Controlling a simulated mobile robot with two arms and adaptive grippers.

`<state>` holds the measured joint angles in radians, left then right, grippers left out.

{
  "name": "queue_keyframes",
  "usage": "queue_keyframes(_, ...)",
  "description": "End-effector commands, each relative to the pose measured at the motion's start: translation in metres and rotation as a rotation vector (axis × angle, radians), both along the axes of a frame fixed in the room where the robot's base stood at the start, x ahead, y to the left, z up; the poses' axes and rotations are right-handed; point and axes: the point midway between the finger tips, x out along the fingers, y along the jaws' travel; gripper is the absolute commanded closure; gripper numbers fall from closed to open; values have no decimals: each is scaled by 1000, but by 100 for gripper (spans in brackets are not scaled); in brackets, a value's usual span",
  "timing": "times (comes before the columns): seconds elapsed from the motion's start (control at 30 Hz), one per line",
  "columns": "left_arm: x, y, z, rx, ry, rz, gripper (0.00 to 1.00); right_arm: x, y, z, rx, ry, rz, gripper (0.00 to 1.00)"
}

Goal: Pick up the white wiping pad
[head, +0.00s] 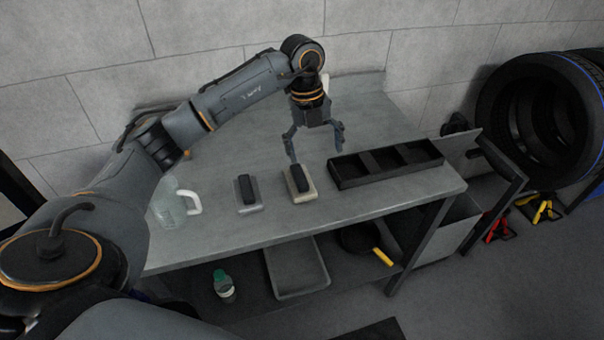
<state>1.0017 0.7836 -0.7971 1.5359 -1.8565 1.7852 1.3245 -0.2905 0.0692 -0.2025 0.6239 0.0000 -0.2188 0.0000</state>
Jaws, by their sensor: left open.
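The white wiping pad (310,194) lies on the grey workbench top, near its front edge. It is off-white with a black block-shaped grip on top. A similar grey pad (246,208) with a black grip lies to its left. My left gripper (315,154) points down above the bench, behind and slightly right of the white pad. Its fingers are spread wide with nothing between them. It looks apart from the pad, though the exact height is hard to judge. My right gripper is not in view.
A black divided tray (390,177) stands right of the white pad. A clear jug (168,208) with a white handle stands at the bench's left. The lower shelf holds a grey tray (298,293), a green-capped bottle (224,290) and a yellow-handled item (383,257). Tyres (535,115) stand at right.

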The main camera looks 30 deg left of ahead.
Motion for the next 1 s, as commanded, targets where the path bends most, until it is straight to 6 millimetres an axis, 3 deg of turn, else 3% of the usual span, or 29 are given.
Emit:
queue_keyframes(0.03,0,20,7,66,12,41,11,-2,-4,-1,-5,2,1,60)
queue_keyframes(0.1,-2,37,12,129,29,83,11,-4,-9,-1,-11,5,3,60)
queue_keyframes(0.2,-5,48,10,168,42,109,11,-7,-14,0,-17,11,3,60)
queue_keyframes(0.6,-5,47,-58,164,42,107,11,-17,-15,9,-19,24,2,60)
queue_keyframes(0.87,-5,47,-78,164,42,107,11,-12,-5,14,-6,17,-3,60)
queue_keyframes(1.0,-6,47,-99,164,44,105,11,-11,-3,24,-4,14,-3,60)
